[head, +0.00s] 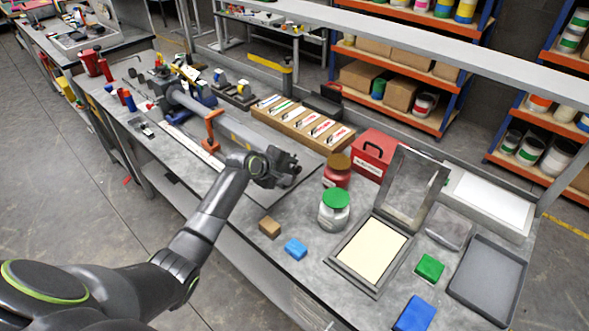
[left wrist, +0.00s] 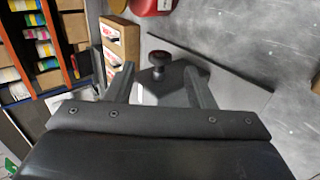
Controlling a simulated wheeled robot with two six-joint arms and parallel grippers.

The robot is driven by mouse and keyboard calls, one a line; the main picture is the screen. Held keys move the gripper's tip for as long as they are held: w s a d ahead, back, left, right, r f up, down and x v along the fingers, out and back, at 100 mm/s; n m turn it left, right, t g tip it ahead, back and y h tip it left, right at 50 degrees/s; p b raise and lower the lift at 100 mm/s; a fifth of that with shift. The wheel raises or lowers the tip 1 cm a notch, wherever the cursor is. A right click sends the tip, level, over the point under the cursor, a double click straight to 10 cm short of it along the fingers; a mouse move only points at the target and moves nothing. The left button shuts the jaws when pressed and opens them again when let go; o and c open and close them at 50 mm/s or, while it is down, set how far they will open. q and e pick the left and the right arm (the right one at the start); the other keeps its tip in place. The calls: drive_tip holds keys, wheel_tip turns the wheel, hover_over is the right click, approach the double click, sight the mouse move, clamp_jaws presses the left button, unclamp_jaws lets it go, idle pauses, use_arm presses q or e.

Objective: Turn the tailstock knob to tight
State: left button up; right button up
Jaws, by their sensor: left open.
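The tailstock knob (left wrist: 158,60) shows in the left wrist view as a small dark round knob on a short stem. It stands between the two finger ends of my left gripper (left wrist: 160,73), with a visible gap on each side. My left gripper (head: 274,172) is open, at the near end of the long grey fixture (head: 244,140) on the bench in the head view. There the gripper and wrist cover the knob, and I cannot make out its setting. My right gripper is in neither view.
A white jar with a green lid (head: 334,210), a red-brown jar (head: 337,172) and a red box (head: 376,153) stand right of the gripper. A brown block (head: 269,227) and a blue block (head: 295,249) lie nearer the front edge. A cardboard tray (head: 303,123) sits behind.

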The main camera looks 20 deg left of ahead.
sight(297, 168)
use_arm(q)
drive_tip(key=shift+x, duration=2.1)
drive_tip(key=c, duration=0.9)
drive_tip(key=g+p, duration=0.1)
drive_tip(key=r+p, duration=0.1)
drive_tip(key=p, duration=0.1)
drive_tip(key=shift+w+d+g+y+p, duration=0.1)
drive_tip(key=shift+w+g+y+p, duration=0.05)
drive_tip(key=shift+g+y+p, duration=0.2)
drive_tip(key=shift+c, duration=0.2)
drive_tip(key=shift+w+g+y+p, duration=0.15)
drive_tip(key=shift+g+y+p, duration=0.1)
drive_tip(key=shift+g+p, duration=0.4)
drive_tip(key=shift+w+d+f+g+b, duration=0.1)
drive_tip(key=shift+f+g+b, duration=0.15)
drive_tip(key=shift+g, duration=0.65)
drive_tip(key=shift+w+g+y+b, duration=0.1)
drive_tip(key=shift+g+y+b, duration=0.5)
drive_tip(key=shift+g+b, duration=0.3)
drive_tip(key=shift+r, duration=0.1)
